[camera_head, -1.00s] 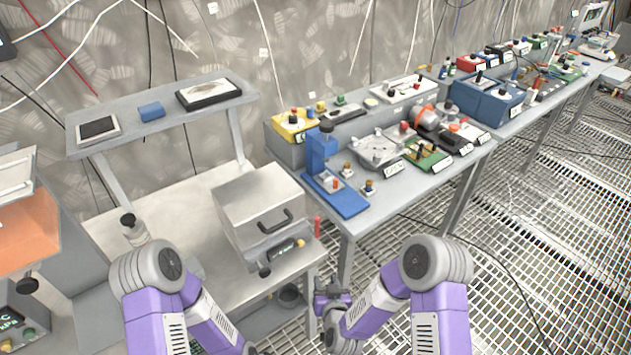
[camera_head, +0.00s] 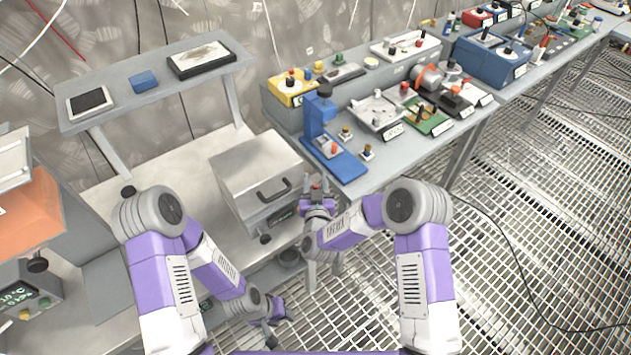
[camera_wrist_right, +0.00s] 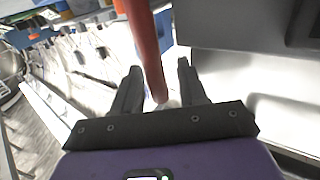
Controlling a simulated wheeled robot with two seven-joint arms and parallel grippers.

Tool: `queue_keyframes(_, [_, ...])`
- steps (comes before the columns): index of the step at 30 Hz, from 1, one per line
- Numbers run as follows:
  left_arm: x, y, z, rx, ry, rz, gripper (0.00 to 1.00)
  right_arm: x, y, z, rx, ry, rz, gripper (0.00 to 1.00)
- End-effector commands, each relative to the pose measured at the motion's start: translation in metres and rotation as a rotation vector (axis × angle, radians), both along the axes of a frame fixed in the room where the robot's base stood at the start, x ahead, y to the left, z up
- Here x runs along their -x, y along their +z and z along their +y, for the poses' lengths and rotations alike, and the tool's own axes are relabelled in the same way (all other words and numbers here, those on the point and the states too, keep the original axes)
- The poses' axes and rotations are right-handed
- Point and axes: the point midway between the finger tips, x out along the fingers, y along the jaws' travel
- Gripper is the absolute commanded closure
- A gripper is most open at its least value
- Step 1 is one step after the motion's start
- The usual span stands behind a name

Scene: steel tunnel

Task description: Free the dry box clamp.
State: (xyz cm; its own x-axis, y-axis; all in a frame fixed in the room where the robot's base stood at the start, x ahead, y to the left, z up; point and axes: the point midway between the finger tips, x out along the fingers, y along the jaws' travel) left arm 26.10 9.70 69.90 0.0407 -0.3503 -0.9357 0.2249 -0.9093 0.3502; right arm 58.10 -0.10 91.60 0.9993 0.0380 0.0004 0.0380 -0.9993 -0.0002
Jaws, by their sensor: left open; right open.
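The dry box is a pale grey box (camera_head: 250,165) with a dark handle on its front, standing on the pale bench in the head view. A red upright rod, perhaps the clamp lever, stands at the box's right side; in the right wrist view the red rod (camera_wrist_right: 147,45) runs between the fingers. My right gripper (camera_head: 317,183) is open around the rod, one finger on each side, with visible gaps; its fingers (camera_wrist_right: 158,80) show in the wrist view. My left gripper (camera_head: 280,322) is low in front of the bench, open and empty. The rod's foot is hidden.
The bench (camera_head: 150,175) has a raised shelf (camera_head: 125,100) with a tablet and blue block. To the right, a grey table holds a blue press (camera_head: 325,140) and several devices. An orange-fronted unit (camera_head: 35,220) stands left. Grated floor lies open at right.

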Motion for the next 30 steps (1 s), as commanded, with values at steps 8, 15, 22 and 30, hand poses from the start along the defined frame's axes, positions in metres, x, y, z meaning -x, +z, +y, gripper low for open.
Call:
queue_keyframes(8, [-0.0002,0.0001,0.0,0.0,0.0,0.0,0.57,-0.0011,0.0,0.0,0.0,0.001,0.001,0.61])
queue_keyframes(15, [-0.0002,0.0002,0.0,0.0,0.0,-0.001,0.57,-0.001,0.0001,-0.0001,0.0,0.001,0.0,0.98])
queue_keyframes(22, [-0.0002,0.0002,0.0,0.0,0.0,-0.001,0.57,-0.001,0.0002,-0.0001,0.0,0.001,0.0,1.0])
queue_keyframes(30, [-0.0003,-0.0009,0.0001,0.0,0.0,-0.001,0.57,-0.0023,0.0002,0.004,-0.022,0.01,0.015,1.0])
